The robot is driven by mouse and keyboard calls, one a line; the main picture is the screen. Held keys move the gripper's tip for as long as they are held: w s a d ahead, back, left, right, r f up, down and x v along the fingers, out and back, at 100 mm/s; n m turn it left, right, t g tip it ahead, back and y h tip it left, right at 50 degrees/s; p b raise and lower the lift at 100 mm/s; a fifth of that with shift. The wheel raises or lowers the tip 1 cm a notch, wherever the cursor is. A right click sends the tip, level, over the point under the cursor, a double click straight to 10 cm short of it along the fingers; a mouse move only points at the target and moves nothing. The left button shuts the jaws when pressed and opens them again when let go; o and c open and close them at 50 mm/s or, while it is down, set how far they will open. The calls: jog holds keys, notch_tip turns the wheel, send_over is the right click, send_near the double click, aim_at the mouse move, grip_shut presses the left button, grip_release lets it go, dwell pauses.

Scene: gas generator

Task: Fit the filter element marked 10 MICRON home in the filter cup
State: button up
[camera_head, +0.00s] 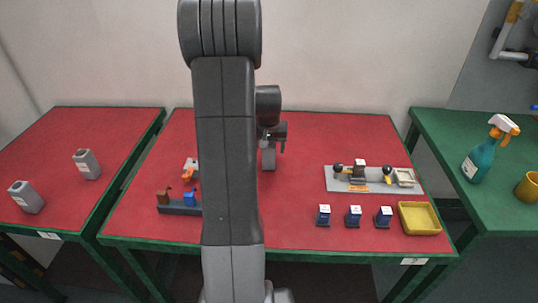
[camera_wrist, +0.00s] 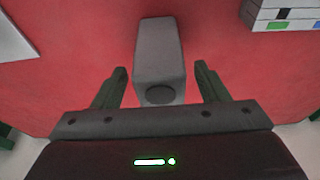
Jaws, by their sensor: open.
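A grey, tapered block (camera_wrist: 160,45) with a dark round spot at its near end lies between the fingers of my open gripper (camera_wrist: 160,84) in the wrist view. A gap shows on each side of it. In the head view a grey piece (camera_head: 268,158) shows beneath my gripper, just right of my arm. Two grey blocks with pale labels, one nearer (camera_head: 26,197) and one farther (camera_head: 87,164), stand on the left table. No 10 MICRON marking is readable on any of them. I cannot make out the filter cup; my arm hides part of the middle table.
A dark rack (camera_head: 180,208) is partly behind my arm. A spray bottle (camera_head: 482,160) and yellow mug (camera_head: 528,187) stand on the right table.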

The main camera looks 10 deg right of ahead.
jog(key=shift+x, duration=0.85)
jog(key=c, duration=1.2)
